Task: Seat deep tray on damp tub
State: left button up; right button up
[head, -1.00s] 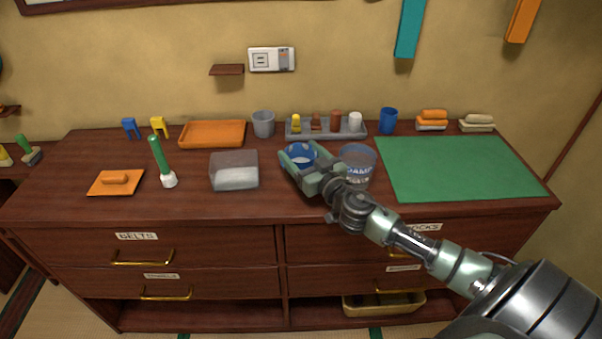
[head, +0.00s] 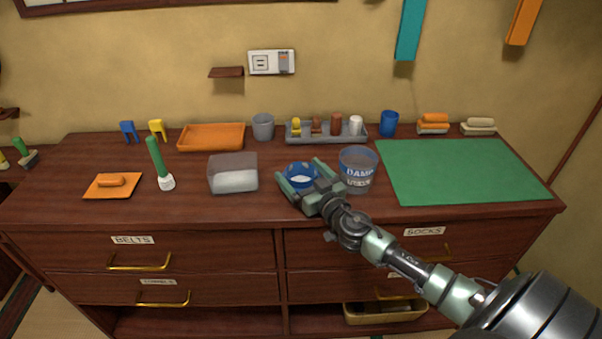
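The damp tub (head: 358,172) is a grey, see-through round tub with a "DAMP" label, upright on the dresser top near the middle right. A blue round piece with a pale inside, which I take for the deep tray (head: 299,170), is left of the tub and apart from it. My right gripper (head: 302,178) has its fingers on either side of this blue tray and holds it. The gripper body hides part of the tray's near side. I cannot tell how high the tray is above the wood. My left gripper is not in view.
A clear box (head: 233,174) stands left of the tray. A grey rack (head: 327,138) with small items and a grey cup (head: 263,126) are behind. A green mat (head: 460,170) lies bare at right. A green-handled brush (head: 160,165) stands at left.

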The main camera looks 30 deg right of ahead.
aim_at(309, 182)
jog(key=shift+s, duration=0.1)
dwell(0.3)
jog(key=s, duration=0.3)
jog(key=s+b, duration=0.1)
jog(key=s, duration=0.3)
jog(key=shift+a+f, duration=0.15)
jog(key=shift+a, duration=0.05)
jog(key=shift+s, duration=0.35)
